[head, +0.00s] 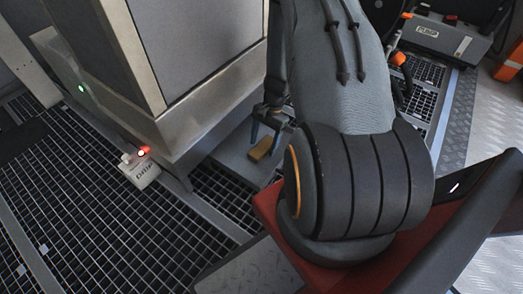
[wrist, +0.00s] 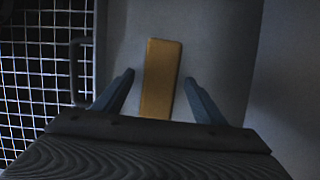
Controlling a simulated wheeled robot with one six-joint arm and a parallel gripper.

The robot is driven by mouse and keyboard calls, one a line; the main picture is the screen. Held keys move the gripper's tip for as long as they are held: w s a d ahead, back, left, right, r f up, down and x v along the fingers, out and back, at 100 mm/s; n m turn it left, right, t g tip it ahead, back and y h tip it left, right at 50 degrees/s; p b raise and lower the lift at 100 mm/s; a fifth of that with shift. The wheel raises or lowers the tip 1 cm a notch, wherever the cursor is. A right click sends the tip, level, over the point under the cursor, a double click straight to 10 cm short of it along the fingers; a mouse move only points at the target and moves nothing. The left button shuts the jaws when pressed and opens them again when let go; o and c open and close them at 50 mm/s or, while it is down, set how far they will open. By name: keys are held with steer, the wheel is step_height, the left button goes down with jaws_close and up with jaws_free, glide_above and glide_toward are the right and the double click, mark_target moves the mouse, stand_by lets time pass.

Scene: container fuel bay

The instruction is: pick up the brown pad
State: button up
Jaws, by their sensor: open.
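The brown pad (wrist: 160,75) is a flat, yellowish-brown rectangle lying on a grey surface in the wrist view. My gripper (wrist: 158,80) is open, with one finger to the left of the pad and one to the right, both apart from it in the picture. The pad's near end is hidden behind the gripper body. In the head view the pad (head: 261,149) lies on the floor plate beside the metal cabinet. There my gripper (head: 268,128) shows just above and beside it, partly hidden by my arm.
A metal cabinet (head: 200,60) stands close to the left of my gripper. A small white box with a red light (head: 141,172) sits on the floor grating (head: 90,220). A unit marked PUMP (head: 440,38) is at the upper right. A handle (wrist: 77,70) stands left of the gripper.

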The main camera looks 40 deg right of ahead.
steer(key=shift+c, duration=0.2)
steer(key=c, duration=1.1)
steer(key=shift+r, duration=0.1)
steer(key=shift+c, duration=0.2)
